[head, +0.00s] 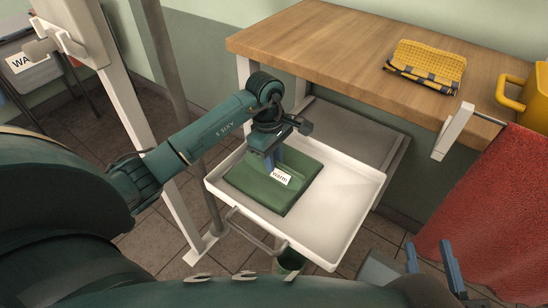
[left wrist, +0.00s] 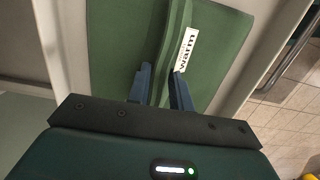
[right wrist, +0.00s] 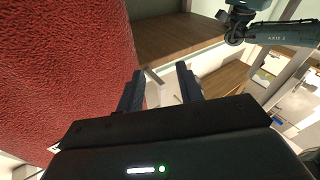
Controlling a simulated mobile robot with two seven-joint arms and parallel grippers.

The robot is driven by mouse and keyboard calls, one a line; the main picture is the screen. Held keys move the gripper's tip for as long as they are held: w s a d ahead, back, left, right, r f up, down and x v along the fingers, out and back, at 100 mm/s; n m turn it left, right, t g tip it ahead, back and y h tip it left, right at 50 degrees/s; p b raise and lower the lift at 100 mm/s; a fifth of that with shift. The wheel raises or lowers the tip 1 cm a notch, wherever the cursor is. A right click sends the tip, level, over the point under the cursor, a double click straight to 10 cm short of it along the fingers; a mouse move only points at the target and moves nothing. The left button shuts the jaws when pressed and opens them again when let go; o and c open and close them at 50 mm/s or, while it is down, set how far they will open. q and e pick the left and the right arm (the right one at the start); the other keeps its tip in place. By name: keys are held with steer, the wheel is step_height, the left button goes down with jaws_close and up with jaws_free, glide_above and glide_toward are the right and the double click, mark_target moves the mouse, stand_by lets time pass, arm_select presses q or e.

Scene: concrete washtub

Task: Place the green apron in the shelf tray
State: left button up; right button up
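The green apron (head: 253,187) lies folded in the white shelf tray (head: 340,215), toward its left side, with a white "warm" label facing up. My left gripper (head: 274,160) points down at the apron. In the left wrist view, the fingers of my left gripper (left wrist: 161,88) are close together on either side of a raised fold of the apron (left wrist: 122,45) and appear to pinch it. The label is just beyond the right finger. My right gripper (head: 432,262) is open and empty, low and right of the tray; its parted fingers also show in the right wrist view (right wrist: 160,85).
A wooden counter (head: 330,45) stands behind the tray, with a yellow checked cloth (head: 425,68) and a yellow mug-like container (head: 536,95) on it. A red towel (head: 480,210) hangs at the right, close to my right gripper. The tray's right half is bare.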

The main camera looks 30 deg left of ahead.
arm_select(q)
steer(key=o, duration=0.3)
steer(key=shift+r, duration=0.1)
